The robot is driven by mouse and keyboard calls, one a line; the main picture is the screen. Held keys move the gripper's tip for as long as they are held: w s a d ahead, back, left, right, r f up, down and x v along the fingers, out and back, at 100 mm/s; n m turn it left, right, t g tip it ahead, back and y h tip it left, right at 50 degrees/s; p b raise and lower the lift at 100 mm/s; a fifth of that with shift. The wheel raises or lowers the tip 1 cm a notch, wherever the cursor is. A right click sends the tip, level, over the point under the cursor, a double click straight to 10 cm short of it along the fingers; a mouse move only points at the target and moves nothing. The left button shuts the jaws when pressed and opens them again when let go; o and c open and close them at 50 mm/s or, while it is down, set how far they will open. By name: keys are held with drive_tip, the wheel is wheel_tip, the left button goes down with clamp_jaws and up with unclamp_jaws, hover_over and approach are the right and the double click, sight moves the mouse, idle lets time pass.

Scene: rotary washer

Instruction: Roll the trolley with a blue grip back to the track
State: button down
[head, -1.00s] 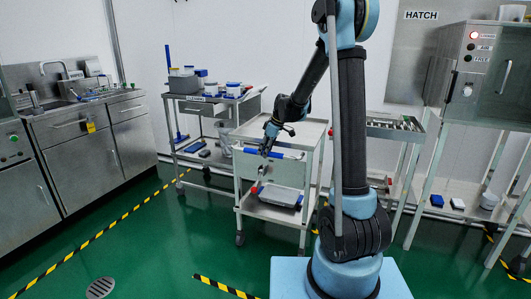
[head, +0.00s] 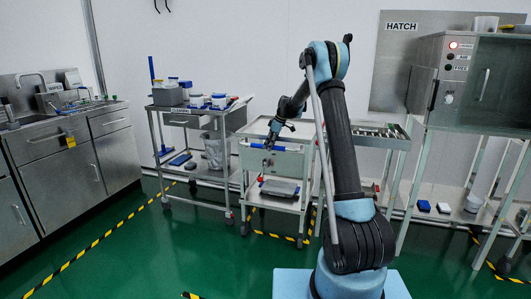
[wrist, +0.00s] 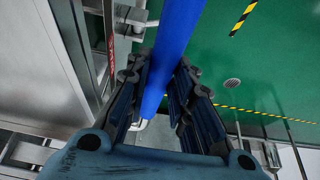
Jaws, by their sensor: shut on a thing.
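The trolley (head: 280,163) is a pale metal cart with a front panel, a low shelf and castors. A grey tray (head: 280,187) lies on the low shelf. I cannot clearly make out a track.
A cleaning cart (head: 170,109) with tubs stands close on the left. A bench with a tray rack (head: 375,131) is behind on the right. Yellow-black floor stripes (head: 272,235) run under the trolley. Sink cabinets (head: 70,160) line the left. Green floor is open in front.

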drive_tip(key=w+d, duration=0.1)
drive_tip(key=w, duration=0.3)
drive_tip(key=w+d, duration=0.1)
drive_tip(key=w, duration=0.2)
drive_tip(key=w+d, duration=0.1)
drive_tip(key=w, duration=0.3)
drive_tip(key=shift+w+d, duration=0.1)
drive_tip(key=shift+w, duration=0.25)
drive_tip(key=shift+r, duration=0.1)
drive_tip(key=c, duration=1.4)
unclamp_jaws()
drive_tip(key=shift+w, duration=0.1)
drive_tip(key=v, duration=1.1)
drive_tip(key=shift+d+r, duration=0.25)
drive_tip(key=shift+r, duration=0.05)
